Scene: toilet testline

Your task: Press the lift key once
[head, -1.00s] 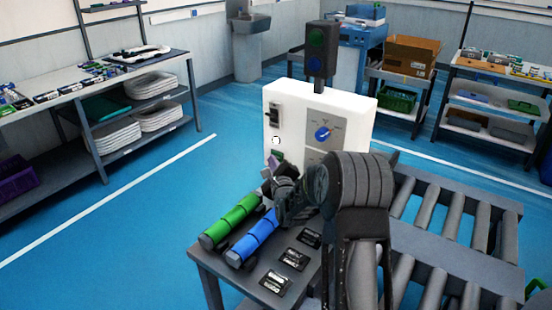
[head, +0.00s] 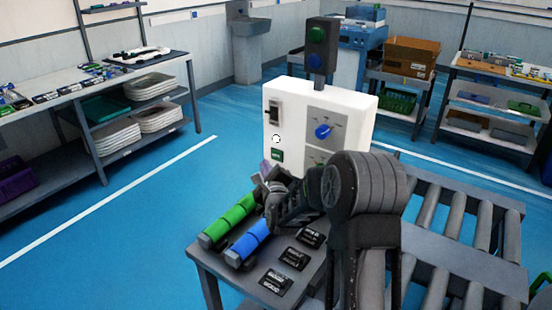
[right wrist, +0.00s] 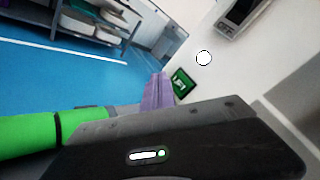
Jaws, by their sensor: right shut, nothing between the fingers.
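A white control box (head: 345,106) stands at the head of the roller conveyor. Its front carries a dark-framed switch (head: 274,112), a round white button (head: 276,138), a small green label or key (head: 277,155) and a blue rotary knob (head: 323,131). I cannot read which one is the lift key. My right gripper (head: 266,168) is shut and empty, just in front of and below the green piece, apart from it as far as I can tell. In the right wrist view its purple fingertips (right wrist: 158,92) are left of the green piece (right wrist: 181,85). My left gripper is out of view.
Green (head: 231,220) and blue (head: 249,241) cylinders lie on the grey table below the box, beside several black labelled plates (head: 295,258). A signal post (head: 322,48) rises behind the box. Rollers (head: 460,225) extend right. Blue floor is clear at left.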

